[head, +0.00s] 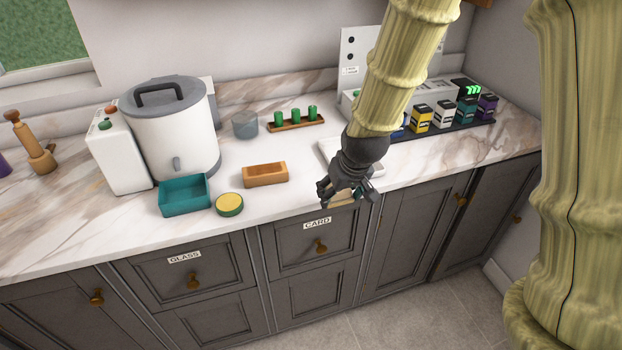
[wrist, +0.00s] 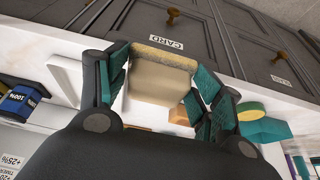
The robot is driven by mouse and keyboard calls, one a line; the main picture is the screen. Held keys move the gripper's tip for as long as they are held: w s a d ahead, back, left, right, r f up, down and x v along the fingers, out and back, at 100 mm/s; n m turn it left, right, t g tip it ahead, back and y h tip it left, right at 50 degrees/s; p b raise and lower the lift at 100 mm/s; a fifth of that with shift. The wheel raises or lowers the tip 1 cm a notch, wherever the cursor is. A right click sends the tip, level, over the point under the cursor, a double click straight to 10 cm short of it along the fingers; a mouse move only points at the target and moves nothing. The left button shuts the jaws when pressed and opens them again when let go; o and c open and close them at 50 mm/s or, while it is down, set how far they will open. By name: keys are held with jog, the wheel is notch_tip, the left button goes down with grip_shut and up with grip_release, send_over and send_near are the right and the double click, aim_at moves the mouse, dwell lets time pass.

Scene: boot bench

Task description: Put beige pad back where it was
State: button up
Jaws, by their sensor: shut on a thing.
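My gripper (head: 338,192) is low over the front edge of the counter, above the drawer labelled CARD. It is shut on the beige pad (head: 345,199), of which only a small part shows below my fingers in the head view. In the wrist view the pad (wrist: 158,82) sits between the two teal-padded fingers of my gripper (wrist: 165,75), with a rough tan strip along one edge. A white flat tray or board (head: 329,150) lies just behind my gripper, partly hidden by my arm.
A wooden box (head: 265,176), a yellow-topped green round pad (head: 229,205) and a teal tray (head: 186,198) stand left of my gripper. A white canister (head: 180,130) is behind them. Several coloured boxes (head: 443,113) stand in a rack at right. Counter between wooden box and board is clear.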

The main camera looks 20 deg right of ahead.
jog(key=w+p, duration=0.1)
jog(key=w, duration=0.4)
jog(key=w+a+f+p, duration=0.1)
jog(key=w+p, duration=0.1)
jog(key=w, duration=0.3)
jog(key=w+a+p, duration=0.1)
jog(key=w+p, duration=0.1)
jog(key=w, duration=0.3)
jog(key=shift+w+a+f, duration=0.25)
jog(key=shift+w, duration=0.05)
jog(key=shift+f+p, duration=0.95)
jog(key=shift+f, duration=0.8)
jog(key=shift+f, duration=0.15)
jog(key=o, duration=0.6)
jog(key=shift+b+v, duration=1.55)
jog(key=shift+v, duration=4.6)
